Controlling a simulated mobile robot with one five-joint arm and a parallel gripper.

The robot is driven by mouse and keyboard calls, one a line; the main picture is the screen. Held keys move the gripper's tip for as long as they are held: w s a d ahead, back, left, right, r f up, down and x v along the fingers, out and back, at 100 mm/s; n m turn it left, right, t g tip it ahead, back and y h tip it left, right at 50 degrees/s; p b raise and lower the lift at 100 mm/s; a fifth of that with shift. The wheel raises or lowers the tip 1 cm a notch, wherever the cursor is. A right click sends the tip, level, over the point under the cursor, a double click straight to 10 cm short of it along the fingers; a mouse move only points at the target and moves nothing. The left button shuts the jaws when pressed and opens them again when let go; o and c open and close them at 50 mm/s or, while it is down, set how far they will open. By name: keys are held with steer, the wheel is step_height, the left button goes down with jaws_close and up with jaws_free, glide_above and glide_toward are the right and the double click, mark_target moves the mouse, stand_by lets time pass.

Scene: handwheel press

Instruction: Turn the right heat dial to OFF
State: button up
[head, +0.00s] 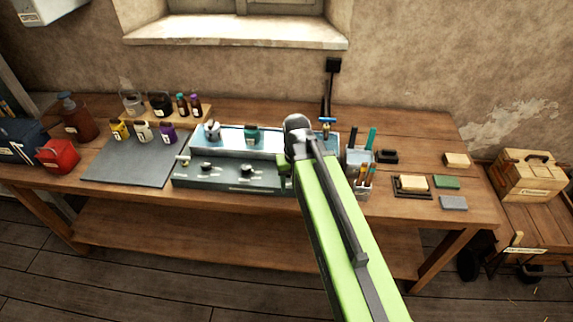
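A dark grey unit with a pale blue top tray (260,152) stands on the wooden bench. Its sloping front panel (225,183) carries two visible black dials, a left dial (207,167) and a right dial (246,171), each with small pale markings. The markings are too small to read, so I cannot tell either dial's setting. My green arm reaches up from the bottom right and covers the panel's right end. My fingertips are hidden or too small to make out.
A wire holder with pens (364,180) stands close right of my arm. Small blocks (446,182) lie further right. The bench front edge is clear.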

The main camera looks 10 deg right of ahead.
steer(key=w+r+m+p, duration=0.3)
steer(key=w+r+p, duration=0.7)
steer(key=w+r, duration=0.2)
steer(key=f+b, duration=1.1)
steer(key=b, duration=0.1)
steer(key=f+b, duration=0.6)
steer(key=shift+w+d+f, duration=0.15)
steer(key=shift+d+f, duration=0.2)
steer(key=shift+r, duration=0.1)
jaws_close()
